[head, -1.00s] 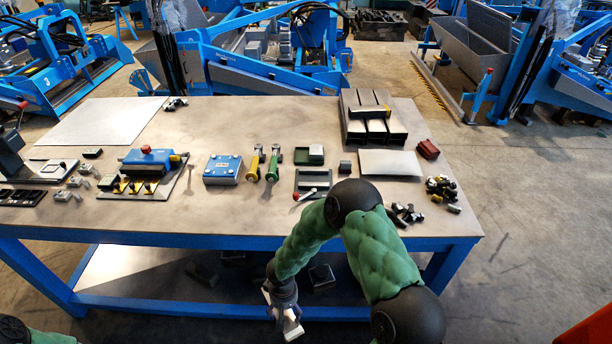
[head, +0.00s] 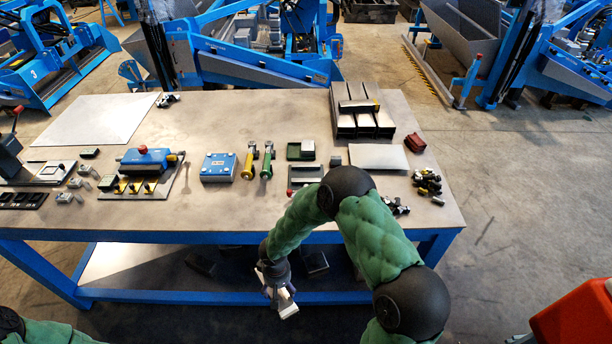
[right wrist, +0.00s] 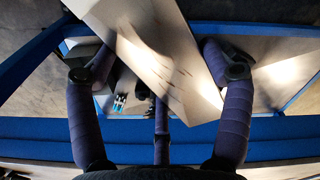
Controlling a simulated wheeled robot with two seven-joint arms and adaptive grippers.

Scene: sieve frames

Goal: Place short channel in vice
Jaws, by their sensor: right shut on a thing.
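My right gripper (head: 278,288) is in front of the table's front edge, below the level of the top. It is shut on the short channel (head: 287,305), a pale metal piece that slants downward from the fingers. In the right wrist view the channel (right wrist: 165,50) crosses diagonally between the fingers. A vice-like device (head: 305,173) with pale jaws sits near the table front. My right arm covers part of it, and its jaw opening cannot be made out. My left gripper is out of view; only a bit of my left arm shows at bottom left.
The table (head: 235,222) has a blue frame and a lower shelf. Several channels (head: 362,122) are stacked at back right. A blue fixture (head: 148,162), a blue block (head: 220,167) and two upright-handled tools (head: 258,165) stand along the middle. A red object (head: 580,315) is at lower right.

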